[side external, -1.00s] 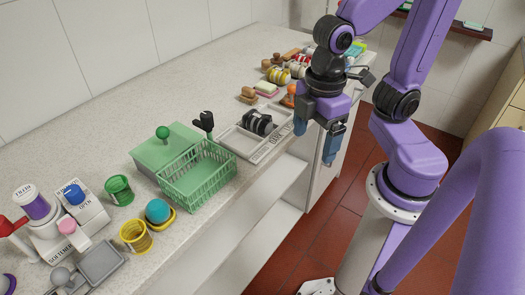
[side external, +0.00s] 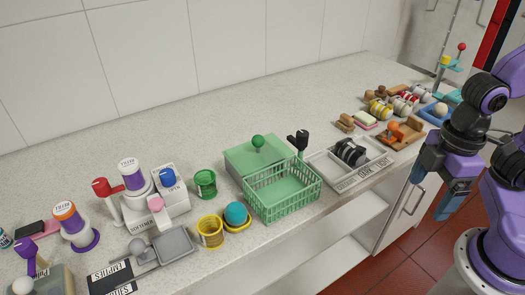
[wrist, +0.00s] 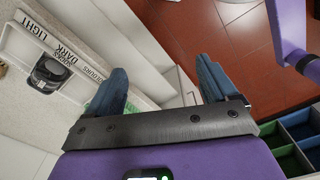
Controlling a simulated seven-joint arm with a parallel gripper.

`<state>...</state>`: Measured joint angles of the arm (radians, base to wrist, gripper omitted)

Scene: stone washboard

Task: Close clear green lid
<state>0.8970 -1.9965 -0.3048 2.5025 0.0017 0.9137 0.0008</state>
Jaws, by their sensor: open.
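My gripper (side external: 440,188) is open and empty, off the counter's front edge, well to the right of the box and basket. In the wrist view its two blue fingers (wrist: 163,75) are spread apart with nothing between them. Neither green piece shows clearly there.
A labelled white tray (side external: 362,176) with a dark roll lies between basket and gripper; it also shows in the wrist view (wrist: 93,57). A black-topped green handle (side external: 299,142) stands behind the basket. Cups and a softener stand (side external: 160,195) are left. The counter behind is clear.

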